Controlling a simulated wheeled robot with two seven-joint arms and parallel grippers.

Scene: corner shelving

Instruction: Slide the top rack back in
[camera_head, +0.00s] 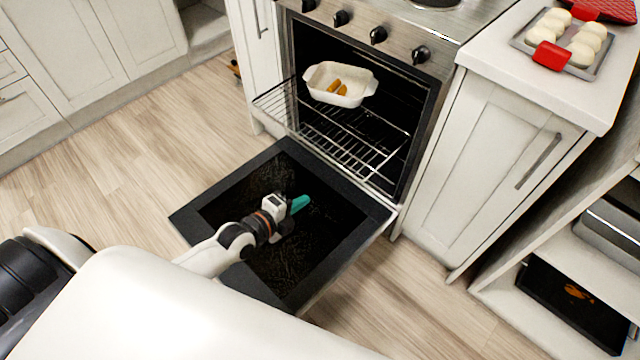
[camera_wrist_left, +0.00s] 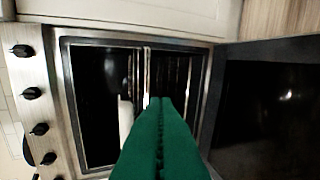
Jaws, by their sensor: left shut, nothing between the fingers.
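The top rack (camera_head: 335,140) is a wire shelf pulled partly out of the open oven. A white baking dish (camera_head: 340,84) with orange-brown pieces in it sits toward the back of the rack. The rack also shows edge-on in the left wrist view (camera_wrist_left: 147,75). My left gripper (camera_head: 300,204) has green fingers, shut and empty, over the lowered oven door and in front of the rack, apart from it in the head view. In the left wrist view the fingers (camera_wrist_left: 160,110) point toward the rack's edge; contact cannot be told. My right gripper is not in view.
The oven door (camera_head: 345,237) hangs open below the rack. Black knobs (camera_head: 378,35) line the panel above. A tray of buns (camera_head: 519,42) with red grips sits on the right counter. An open shelf unit with trays (camera_head: 560,300) stands at lower right. Wooden floor is clear at left.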

